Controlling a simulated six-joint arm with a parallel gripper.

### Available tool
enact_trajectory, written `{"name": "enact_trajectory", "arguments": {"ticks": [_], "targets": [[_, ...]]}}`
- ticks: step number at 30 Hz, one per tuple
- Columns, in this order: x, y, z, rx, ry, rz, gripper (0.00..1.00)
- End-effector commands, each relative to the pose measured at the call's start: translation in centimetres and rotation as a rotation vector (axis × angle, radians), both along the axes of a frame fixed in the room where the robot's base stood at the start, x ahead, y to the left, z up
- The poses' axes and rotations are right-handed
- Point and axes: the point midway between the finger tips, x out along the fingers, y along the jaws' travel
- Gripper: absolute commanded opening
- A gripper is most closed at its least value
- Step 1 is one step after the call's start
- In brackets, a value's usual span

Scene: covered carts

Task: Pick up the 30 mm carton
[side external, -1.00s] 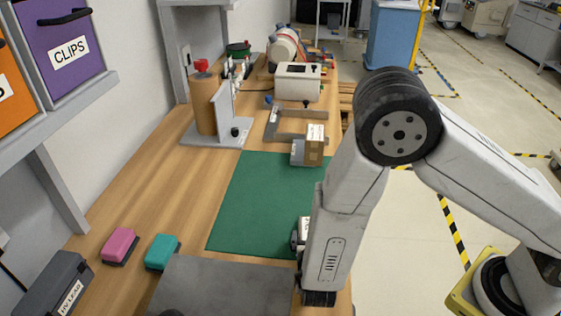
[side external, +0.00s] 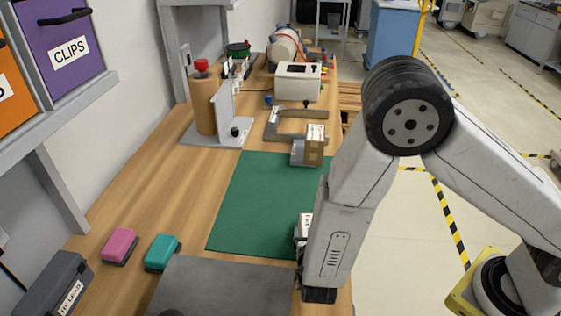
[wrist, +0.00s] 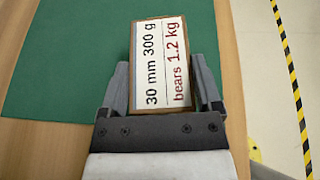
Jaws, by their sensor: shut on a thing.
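The 30 mm carton (wrist: 165,62) is a brown box with a white label on its upper face, reading "30 mm 300 g" and "bears 1.2 kg". My gripper (wrist: 160,82) is shut on it, one finger on each side, in the wrist view. In the side external view a small part of the held carton (side external: 305,227) shows at the left of my wrist, over the right part of the green mat. My arm hides most of it and the fingers there. I cannot tell its height above the bench.
Another brown carton (side external: 315,145) stands beside a grey block (side external: 298,152) at the mat's (side external: 255,205) far edge. A pink block (side external: 120,243), a teal block (side external: 161,252) and a dark grey plate (side external: 220,285) are at the near left. The mat's middle is clear.

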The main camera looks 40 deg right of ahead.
Motion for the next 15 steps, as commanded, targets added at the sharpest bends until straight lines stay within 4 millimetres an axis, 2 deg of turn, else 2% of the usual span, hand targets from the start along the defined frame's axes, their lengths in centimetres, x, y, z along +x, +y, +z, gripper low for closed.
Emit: {"name": "enact_trajectory", "arguments": {"ticks": [15], "targets": [[0.0,0.0,5.8,0.002,-0.006,-0.001,0.0]]}}
